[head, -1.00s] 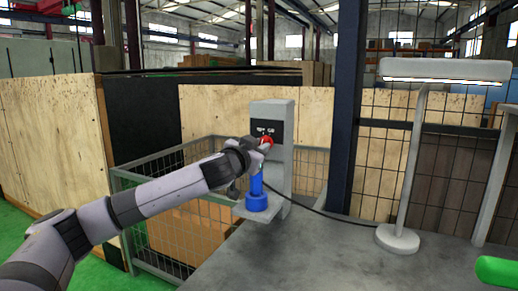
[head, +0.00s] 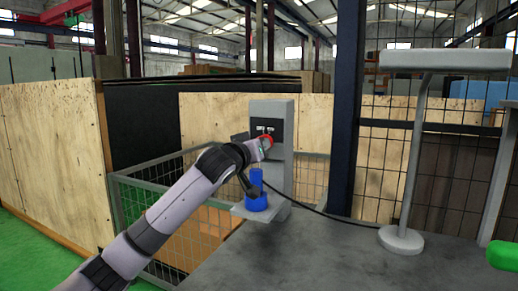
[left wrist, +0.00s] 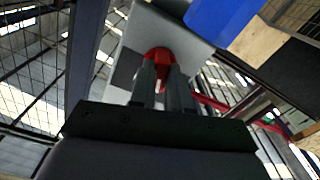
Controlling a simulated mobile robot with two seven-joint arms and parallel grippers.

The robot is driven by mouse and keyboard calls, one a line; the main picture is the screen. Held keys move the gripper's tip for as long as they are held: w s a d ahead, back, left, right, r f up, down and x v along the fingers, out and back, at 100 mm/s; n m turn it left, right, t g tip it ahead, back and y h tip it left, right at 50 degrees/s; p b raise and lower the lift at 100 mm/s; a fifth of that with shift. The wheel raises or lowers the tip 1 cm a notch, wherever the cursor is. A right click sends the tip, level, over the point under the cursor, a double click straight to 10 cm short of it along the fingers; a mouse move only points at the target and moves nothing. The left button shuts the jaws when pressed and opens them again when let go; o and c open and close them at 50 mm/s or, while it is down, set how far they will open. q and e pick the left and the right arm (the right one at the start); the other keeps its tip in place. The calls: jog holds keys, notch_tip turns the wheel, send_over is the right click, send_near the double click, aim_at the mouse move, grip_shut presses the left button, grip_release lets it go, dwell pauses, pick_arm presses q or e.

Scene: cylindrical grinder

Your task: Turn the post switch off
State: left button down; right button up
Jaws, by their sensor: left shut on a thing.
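The post (head: 285,180) is a grey upright column with a dark panel (head: 257,129) on its front face. A red switch (head: 270,141) sits on that face, below and right of the panel. My left gripper (head: 262,147) is at the red switch. In the left wrist view the two dark fingers (left wrist: 166,78) are shut on the red switch (left wrist: 158,54), hiding part of it. The desk lamp (head: 440,61) at the right is unlit. My right gripper is not in view.
A blue cylindrical part (head: 256,200) stands on the post's small shelf, just below my left gripper. A cable runs from the post across the grey tabletop (head: 330,255). A mesh fence (head: 165,178) stands left of the post. A green rounded object (head: 503,254) is at the right edge.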

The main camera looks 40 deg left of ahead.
pick_arm(q)
jog(key=shift+n, duration=0.4)
jog(key=c, duration=1.1)
grip_release()
jog(key=shift+s, duration=0.1)
jog(key=shift+b+v, duration=0.7)
jog(key=shift+v, duration=2.85)
